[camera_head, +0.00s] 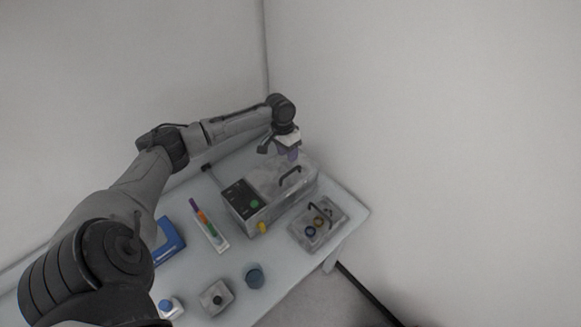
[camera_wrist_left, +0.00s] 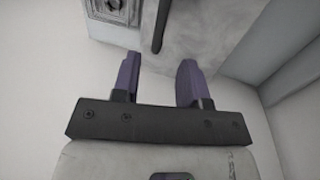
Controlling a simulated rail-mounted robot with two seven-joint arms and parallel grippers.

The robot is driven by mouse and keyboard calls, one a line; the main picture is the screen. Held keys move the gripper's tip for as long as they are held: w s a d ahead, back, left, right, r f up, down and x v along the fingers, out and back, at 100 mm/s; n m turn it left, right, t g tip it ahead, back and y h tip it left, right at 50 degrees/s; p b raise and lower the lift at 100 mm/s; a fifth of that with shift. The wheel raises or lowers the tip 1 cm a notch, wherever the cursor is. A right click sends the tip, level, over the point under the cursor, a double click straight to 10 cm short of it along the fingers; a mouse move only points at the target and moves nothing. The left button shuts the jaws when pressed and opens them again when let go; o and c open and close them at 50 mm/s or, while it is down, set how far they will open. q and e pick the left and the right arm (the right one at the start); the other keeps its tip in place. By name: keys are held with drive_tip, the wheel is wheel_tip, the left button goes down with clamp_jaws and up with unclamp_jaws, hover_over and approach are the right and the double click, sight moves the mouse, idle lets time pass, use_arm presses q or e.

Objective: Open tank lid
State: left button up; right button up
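The tank (camera_head: 252,213) is a grey box on the table, with a dark control panel and a green button at its left end. Its pale lid (camera_head: 264,179) lies flat on top and looks shut. The black lid handle (camera_head: 291,176) arches over the right part of the lid. My left gripper (camera_head: 287,156) hangs just behind and above the handle, apart from it. In the left wrist view its purple fingers (camera_wrist_left: 160,75) are spread with nothing between them, and the dark handle (camera_wrist_left: 158,27) lies beyond the fingertips. My right gripper is not in view.
Right of the tank sits a grey tray (camera_head: 334,234) with a black handle and round pieces. Walls close the back and right.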

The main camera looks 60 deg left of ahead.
use_arm(q)
hover_over(291, 167)
drive_tip(key=s+d, duration=0.2)
drive_tip(key=d, duration=0.2)
drive_tip(key=shift+s+a+f, duration=0.1)
drive_tip(key=shift+f, duration=1.65)
drive_tip(key=shift+s+a+f, duration=0.1)
drive_tip(key=shift+f, duration=1.65)
clamp_jaws()
